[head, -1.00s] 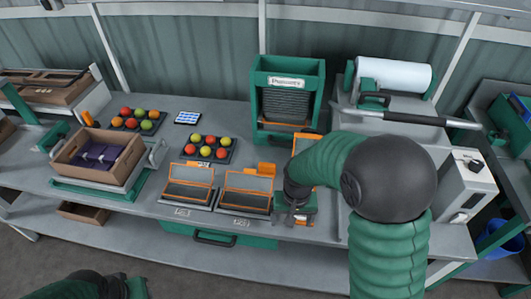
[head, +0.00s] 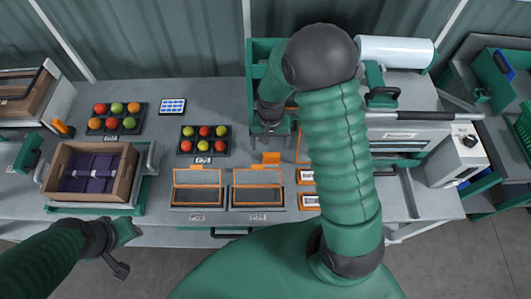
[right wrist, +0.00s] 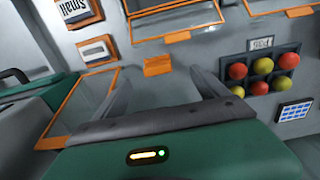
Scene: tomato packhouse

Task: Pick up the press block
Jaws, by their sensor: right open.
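An orange block (head: 271,158) lies on the bench behind the right one of two orange-framed trays; I take it as the press block. It also shows in the right wrist view (right wrist: 157,66), beyond the fingertips and between their lines. My right gripper (head: 268,138) is open and empty, just behind the block in the head view; its two fingers (right wrist: 163,88) are spread apart. The block is not between the jaws. My left gripper (head: 118,255) hangs at the bench's front left, its jaw opening unclear.
The left tray (head: 197,206) and right tray (head: 258,206) stand near the front edge. Labelled orange-edged pieces (head: 307,176) lie to their right. A tomato holder (head: 204,152) is left of the block. A green machine (head: 256,50) stands behind, partly hidden by my arm.

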